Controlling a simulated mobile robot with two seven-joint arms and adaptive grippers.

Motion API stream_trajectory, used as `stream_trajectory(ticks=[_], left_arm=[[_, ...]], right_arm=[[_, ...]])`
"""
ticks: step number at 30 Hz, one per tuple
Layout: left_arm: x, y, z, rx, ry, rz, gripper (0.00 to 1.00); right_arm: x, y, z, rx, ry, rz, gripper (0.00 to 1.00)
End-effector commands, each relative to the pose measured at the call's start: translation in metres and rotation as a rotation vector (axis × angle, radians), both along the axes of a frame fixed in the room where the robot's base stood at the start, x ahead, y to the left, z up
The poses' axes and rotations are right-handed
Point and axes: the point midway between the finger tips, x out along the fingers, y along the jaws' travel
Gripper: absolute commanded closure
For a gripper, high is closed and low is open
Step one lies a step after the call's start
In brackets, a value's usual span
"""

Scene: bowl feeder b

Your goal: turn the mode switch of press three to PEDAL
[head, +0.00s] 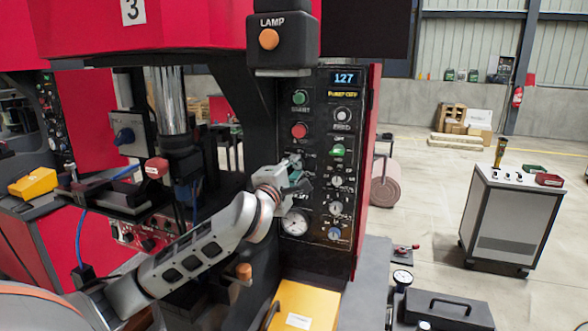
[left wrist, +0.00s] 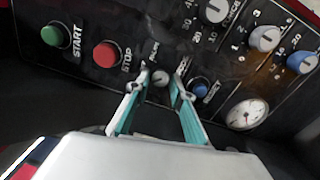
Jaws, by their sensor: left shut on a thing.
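Press three (head: 133,10) carries a white 3 plate. Its black control panel (head: 318,255) faces me. My left gripper (head: 296,168) is at the left column of the panel, below the red STOP button (head: 299,131). In the left wrist view its teal fingers (left wrist: 161,84) are on either side of a small grey turning knob, the mode switch (left wrist: 160,77), shut on it. The knob sits between the STOP button (left wrist: 106,54) and a blue button (left wrist: 201,88). Small labels flank it, partly hidden and too blurred to read. My right gripper is not in view.
A pressure gauge (head: 295,223) lies just below the gripper. A column of knobs and a green button (head: 338,151) are close on its right. The LAMP box (head: 283,40) juts out above. A yellow box (head: 303,305) stands below. A grey cart (head: 508,220) is far right.

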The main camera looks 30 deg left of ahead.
Motion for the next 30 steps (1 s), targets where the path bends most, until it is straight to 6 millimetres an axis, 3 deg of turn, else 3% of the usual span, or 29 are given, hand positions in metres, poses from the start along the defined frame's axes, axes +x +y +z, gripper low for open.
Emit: stream_trajectory(ticks=[13,14,15,16,26,30], left_arm=[[0.000,0.000,0.000,-0.012,-0.002,-0.001,0.99],[0.000,0.000,0.000,-0.012,-0.002,-0.001,0.72],[0.000,0.000,0.000,-0.011,-0.002,-0.001,0.62],[0.000,0.000,0.000,-0.011,-0.003,0.000,0.60],[-0.001,0.000,0.000,-0.010,-0.002,0.000,0.60],[-0.011,-0.003,-0.001,-0.008,-0.002,0.000,0.60]], right_arm=[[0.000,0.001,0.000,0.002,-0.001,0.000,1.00],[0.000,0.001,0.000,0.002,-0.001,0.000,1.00],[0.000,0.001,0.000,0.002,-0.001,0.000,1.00],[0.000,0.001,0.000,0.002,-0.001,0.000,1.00],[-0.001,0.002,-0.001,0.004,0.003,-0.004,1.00],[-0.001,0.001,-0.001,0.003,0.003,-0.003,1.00]])
